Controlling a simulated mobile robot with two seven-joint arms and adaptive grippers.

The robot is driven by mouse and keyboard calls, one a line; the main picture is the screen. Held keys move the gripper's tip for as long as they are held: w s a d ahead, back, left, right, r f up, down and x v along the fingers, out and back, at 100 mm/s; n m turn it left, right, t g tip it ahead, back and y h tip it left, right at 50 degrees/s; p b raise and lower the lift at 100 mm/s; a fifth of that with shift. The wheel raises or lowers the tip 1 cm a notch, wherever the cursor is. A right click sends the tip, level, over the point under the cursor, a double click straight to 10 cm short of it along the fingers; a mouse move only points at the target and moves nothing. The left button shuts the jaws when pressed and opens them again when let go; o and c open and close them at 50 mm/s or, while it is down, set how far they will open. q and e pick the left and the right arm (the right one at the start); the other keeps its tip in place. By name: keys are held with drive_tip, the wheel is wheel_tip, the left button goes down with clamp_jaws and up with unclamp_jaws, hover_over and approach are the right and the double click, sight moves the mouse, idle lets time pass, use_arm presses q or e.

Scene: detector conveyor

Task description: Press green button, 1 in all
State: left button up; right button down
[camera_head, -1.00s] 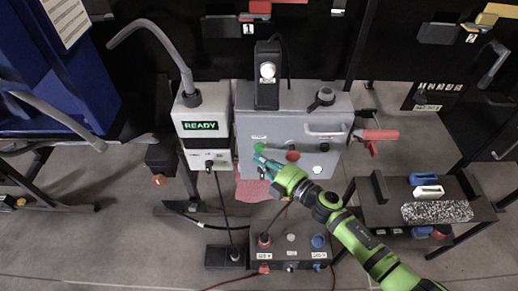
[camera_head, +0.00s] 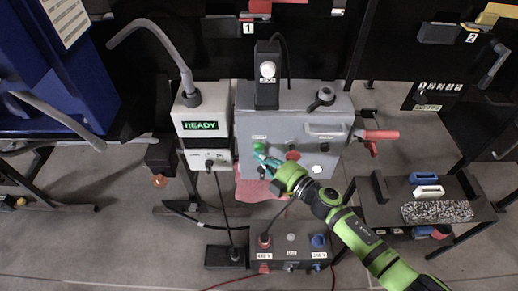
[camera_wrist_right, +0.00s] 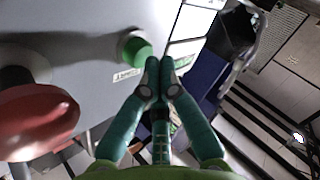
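The green button (camera_head: 265,145) sits on the front of a grey control box (camera_head: 290,104), with a red knob (camera_head: 292,155) to its right. In the right wrist view the green button (camera_wrist_right: 135,48) is a round cap, and the red knob (camera_wrist_right: 38,118) is large at the left. My right gripper (camera_head: 257,153) is just below and left of the green button in the head view. Its fingertips (camera_wrist_right: 161,65) are together with nothing between them, beside the button; I cannot tell whether they touch it. My left gripper is not in view.
A box with a READY display (camera_head: 201,125) stands left of the grey box. A lower box with knobs (camera_head: 290,252) lies below, with cables around it. A small dark table (camera_head: 385,213) holding several parts is at right.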

drive_tip(key=shift+w, duration=0.5)
idle(0.7)
drive_tip(key=shift+r, duration=0.1)
drive_tip(key=shift+s+p, duration=0.3)
drive_tip(key=shift+s, duration=0.65)
drive_tip(key=s+p, duration=0.1)
drive_tip(key=s, duration=0.4)
drive_tip(key=shift+p, duration=0.3)
idle(0.5)
